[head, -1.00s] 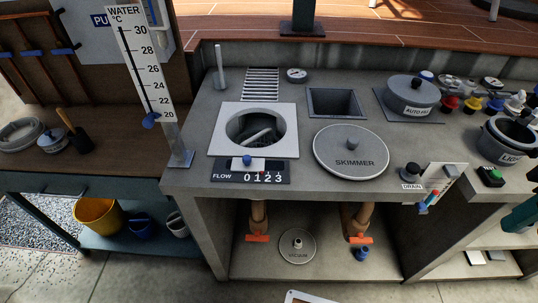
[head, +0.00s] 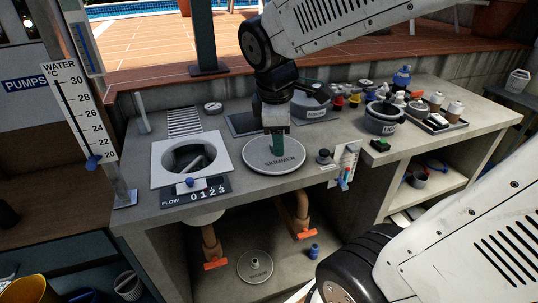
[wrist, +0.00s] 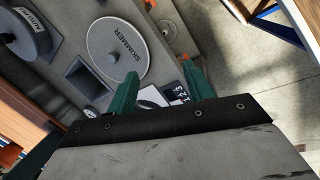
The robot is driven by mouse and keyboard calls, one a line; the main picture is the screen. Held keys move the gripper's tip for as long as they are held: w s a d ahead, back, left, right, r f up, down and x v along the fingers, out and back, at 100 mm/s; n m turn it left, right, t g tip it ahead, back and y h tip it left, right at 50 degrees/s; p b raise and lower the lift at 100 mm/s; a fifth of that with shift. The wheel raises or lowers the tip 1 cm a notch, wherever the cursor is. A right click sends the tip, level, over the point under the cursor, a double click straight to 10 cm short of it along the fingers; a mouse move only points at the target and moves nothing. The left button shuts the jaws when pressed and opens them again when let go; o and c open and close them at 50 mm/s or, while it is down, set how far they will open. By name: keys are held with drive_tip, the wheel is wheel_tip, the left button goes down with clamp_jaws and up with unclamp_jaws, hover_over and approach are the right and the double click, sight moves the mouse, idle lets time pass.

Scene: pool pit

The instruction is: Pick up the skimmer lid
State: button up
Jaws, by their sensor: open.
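The skimmer lid (head: 262,163) is a round grey disc marked SKIMMER, lying flat on the concrete counter. It also shows in the wrist view (wrist: 127,43), with its small dark knob in sight. My gripper (head: 277,145) has green fingers pointing down and hides the lid's knob in the head view. In the wrist view my gripper (wrist: 160,78) is open and empty, with the lid beyond the fingertips, mostly toward the left one. The knob is not between the fingers. The exact height above the lid is unclear.
A square white frame with a round opening (head: 214,150) lies left of the lid. A lidded grey pot (head: 310,106) stands behind, a dark pot (head: 382,118) to the right. The drain knob (head: 324,156) and a colored slider panel (head: 343,165) sit close by the lid's right.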

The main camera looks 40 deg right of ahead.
drive_tip(key=w+d+f+n, duration=0.3)
drive_tip(key=w+f+n, duration=0.1)
drive_tip(key=w+f, duration=0.1)
drive_tip(key=w+d+f+n+h, duration=0.1)
drive_tip(key=w+d+f+n, duration=0.2)
drive_tip(key=w+f+n, duration=0.1)
drive_tip(key=w+d+f+n, duration=0.4)
drive_tip(key=w+f+n, duration=0.1)
drive_tip(key=w, duration=0.1)
drive_tip(key=shift+d+f+n+t+h, duration=0.1)
drive_tip(key=shift+f+n+t+h, duration=0.2)
clamp_jaws()
